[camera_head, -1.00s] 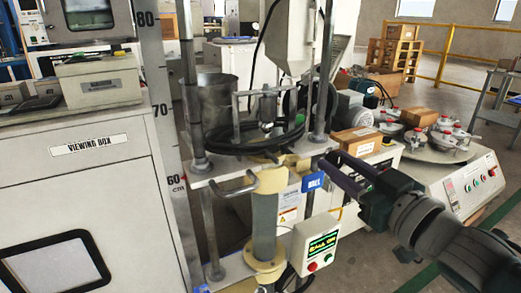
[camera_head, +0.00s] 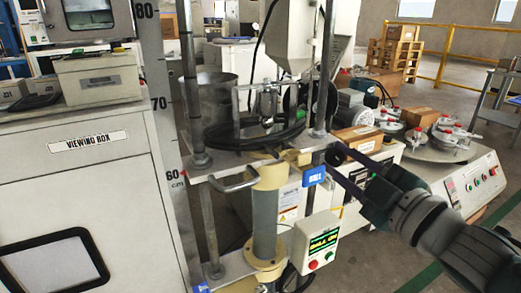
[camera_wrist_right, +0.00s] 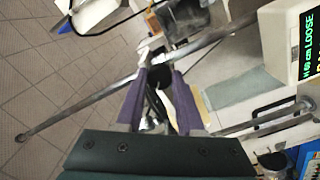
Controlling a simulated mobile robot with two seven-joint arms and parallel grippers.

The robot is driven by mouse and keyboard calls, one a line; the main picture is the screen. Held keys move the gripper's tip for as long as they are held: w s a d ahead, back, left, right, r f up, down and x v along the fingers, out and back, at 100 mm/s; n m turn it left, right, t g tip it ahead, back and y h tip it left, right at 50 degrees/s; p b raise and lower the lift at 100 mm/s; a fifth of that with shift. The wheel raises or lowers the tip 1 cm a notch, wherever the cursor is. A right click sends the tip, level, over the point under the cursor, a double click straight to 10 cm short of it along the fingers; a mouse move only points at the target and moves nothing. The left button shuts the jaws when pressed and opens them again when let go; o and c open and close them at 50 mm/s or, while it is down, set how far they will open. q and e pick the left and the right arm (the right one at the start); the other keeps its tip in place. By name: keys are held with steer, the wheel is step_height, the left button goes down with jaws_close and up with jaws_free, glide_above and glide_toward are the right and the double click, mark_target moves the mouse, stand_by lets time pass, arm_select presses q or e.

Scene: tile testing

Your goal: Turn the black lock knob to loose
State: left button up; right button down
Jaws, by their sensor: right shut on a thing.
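My right gripper (camera_head: 334,163) reaches in from the right in the head view, at the side of the test stand's upper plate. In the right wrist view its purple fingers (camera_wrist_right: 160,82) are closed around the black knob (camera_wrist_right: 158,78), which shows as a dark round shape between them. The fingers hide part of the knob, and its marking cannot be read. The display box (camera_wrist_right: 312,45) at the right of the wrist view shows the word LOOSE. The same display (camera_head: 316,240) is too small to read clearly in the head view. My left gripper is out of view.
The stand's vertical tube (camera_head: 265,220) and curved handle (camera_head: 235,185) are left of my gripper. A cardboard box (camera_head: 358,139) sits behind it. A white viewing box cabinet (camera_head: 85,180) fills the left. Open floor lies at lower right.

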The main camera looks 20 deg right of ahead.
steer(key=n+b, duration=0.1)
steer(key=n, duration=0.3)
steer(key=shift+f+n, duration=0.1)
steer(key=shift+n, duration=0.2)
steer(key=shift+n+b, duration=0.5)
steer(key=shift+n, duration=1.6)
steer(key=c, duration=0.5)
jaws_free()
steer(key=shift+y, duration=0.3)
steer(key=s, duration=0.3)
steer(key=s+p, duration=0.1)
steer(key=s, duration=0.2)
steer(key=s+p, duration=0.1)
steer(key=s, duration=0.3)
steer(key=shift+d+f, duration=0.1)
steer(key=shift+d, duration=0.3)
